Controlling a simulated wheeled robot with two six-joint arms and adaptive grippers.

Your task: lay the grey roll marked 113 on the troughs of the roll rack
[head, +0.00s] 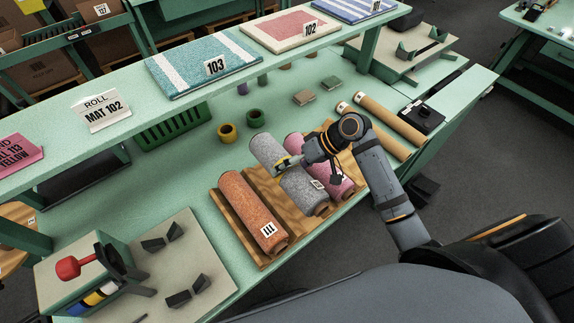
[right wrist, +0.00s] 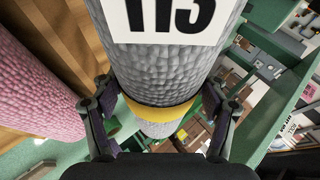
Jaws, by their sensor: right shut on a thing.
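The grey roll marked 113 (head: 299,190) is in the grip of my right gripper (head: 287,163), which is shut around it near its far end. In the right wrist view the grey roll (right wrist: 175,68) runs between the two fingers (right wrist: 162,115), with a yellow band at the grip and its 113 label facing the camera. The wooden roll rack (head: 272,197) shows beneath. The grey roll is over the rack between the orange and pink rolls; I cannot tell whether it touches the rack. My left gripper is not in view.
An orange roll marked 111 (head: 250,205) lies on the rack's left side, a pink roll (head: 333,178) on its right. Two brown tubes (head: 390,125) lie farther right. A raised shelf with mats (head: 205,62) spans the back. A fixture with a red knob (head: 68,267) stands front left.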

